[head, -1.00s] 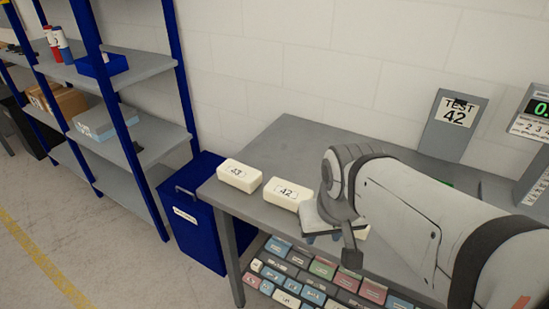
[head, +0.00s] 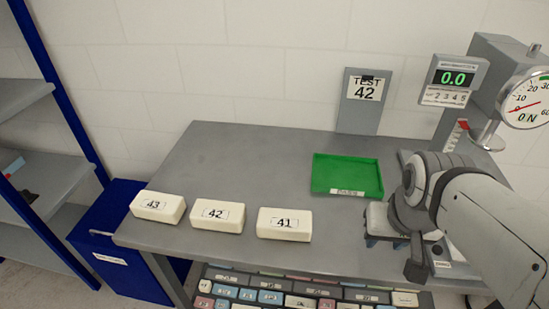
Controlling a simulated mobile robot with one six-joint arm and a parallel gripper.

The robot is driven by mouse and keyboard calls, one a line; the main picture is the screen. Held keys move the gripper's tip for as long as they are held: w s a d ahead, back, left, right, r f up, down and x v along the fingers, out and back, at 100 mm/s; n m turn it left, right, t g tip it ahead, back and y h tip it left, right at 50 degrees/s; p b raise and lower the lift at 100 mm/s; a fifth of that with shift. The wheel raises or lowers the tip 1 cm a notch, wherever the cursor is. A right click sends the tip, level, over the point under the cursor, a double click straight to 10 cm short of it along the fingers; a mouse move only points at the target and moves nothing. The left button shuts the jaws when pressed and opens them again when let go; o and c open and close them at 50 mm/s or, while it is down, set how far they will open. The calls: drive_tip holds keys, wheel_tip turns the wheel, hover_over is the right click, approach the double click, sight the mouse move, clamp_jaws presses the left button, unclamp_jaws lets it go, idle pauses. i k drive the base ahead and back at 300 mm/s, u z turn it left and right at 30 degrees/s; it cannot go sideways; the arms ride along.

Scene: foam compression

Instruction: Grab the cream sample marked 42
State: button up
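The cream block marked 42 (head: 217,216) lies on the grey table (head: 240,155) near its front edge. It sits between the cream block marked 43 (head: 158,207) on its left and the cream block marked 41 (head: 284,224) on its right, with gaps between them. My gripper (head: 385,240) is to the right of all three blocks, near the table's front edge, and is apart from them. My arm hides much of it, and its fingers do not show clearly enough to tell open from shut.
A green tray (head: 346,176) lies behind my gripper. A sign reading TEST 42 (head: 362,98) stands at the back. A test machine with a dial (head: 523,105) and a display reading 0.0 (head: 453,79) is at the right. A blue bin (head: 122,240) stands left of the table.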

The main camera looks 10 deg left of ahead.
sight(210, 214)
drive_tip(key=z, duration=2.45)
drive_tip(key=k, duration=2.4)
drive_tip(key=u, duration=1.25)
drive_tip(key=i, duration=0.95)
